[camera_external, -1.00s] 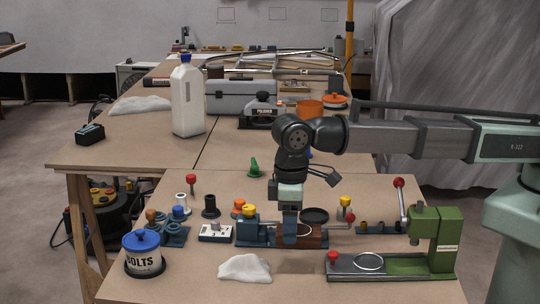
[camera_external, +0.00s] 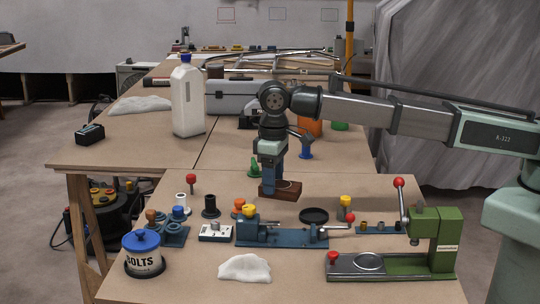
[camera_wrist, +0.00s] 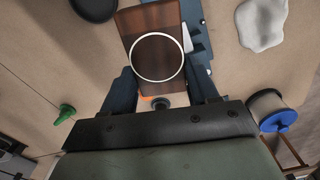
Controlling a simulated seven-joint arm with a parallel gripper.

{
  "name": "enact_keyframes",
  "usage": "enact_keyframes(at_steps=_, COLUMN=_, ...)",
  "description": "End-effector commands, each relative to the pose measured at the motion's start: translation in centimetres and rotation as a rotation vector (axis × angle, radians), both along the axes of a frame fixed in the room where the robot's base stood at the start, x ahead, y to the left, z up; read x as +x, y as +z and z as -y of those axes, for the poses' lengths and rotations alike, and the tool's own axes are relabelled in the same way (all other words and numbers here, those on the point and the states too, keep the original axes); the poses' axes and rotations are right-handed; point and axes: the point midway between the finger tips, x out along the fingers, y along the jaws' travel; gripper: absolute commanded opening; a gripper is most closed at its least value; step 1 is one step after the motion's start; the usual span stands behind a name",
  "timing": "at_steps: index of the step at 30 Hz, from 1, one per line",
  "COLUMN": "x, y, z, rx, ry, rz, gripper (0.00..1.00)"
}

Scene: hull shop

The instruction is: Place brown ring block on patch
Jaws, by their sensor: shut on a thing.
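The brown ring block (camera_external: 289,190) is a dark reddish-brown rectangular block with a pale ring on its top face. My gripper (camera_external: 272,183) is shut on it and holds it behind the blue vise. In the wrist view the block (camera_wrist: 154,24) sticks out beyond the fingers of my gripper (camera_wrist: 163,82), with its white ring facing the camera. A flat black round disc (camera_external: 314,215) lies on the table in front and to the right of the block; I cannot tell whether it is the patch. It shows partly at the top of the wrist view (camera_wrist: 94,7).
The blue vise (camera_external: 285,234) stands in front, with a green press (camera_external: 434,243) to its right. A green cone (camera_external: 254,168) is left of my gripper. A white cloth (camera_external: 245,268) and a bolts tin (camera_external: 143,256) lie nearer the front edge.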

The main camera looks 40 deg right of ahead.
Motion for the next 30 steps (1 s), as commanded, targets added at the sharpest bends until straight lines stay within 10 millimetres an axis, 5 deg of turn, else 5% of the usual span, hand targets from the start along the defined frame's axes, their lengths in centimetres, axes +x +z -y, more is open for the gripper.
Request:
enact_keyframes(at_steps=6, x=5.9, y=0.2, z=6.1, rx=0.003, ry=-0.108, rz=0.002, gripper=0.26)
enact_keyframes(at_steps=15, x=12.2, y=0.3, z=15.4, rx=0.006, ry=-0.252, rz=0.006, gripper=0.26)
enact_keyframes(at_steps=21, x=15.0, y=0.4, z=21.8, rx=0.008, ry=-0.339, rz=0.008, gripper=0.26)
enact_keyframes(at_steps=30, x=16.4, y=0.3, z=29.2, rx=0.008, ry=-0.362, rz=0.010, gripper=0.26)
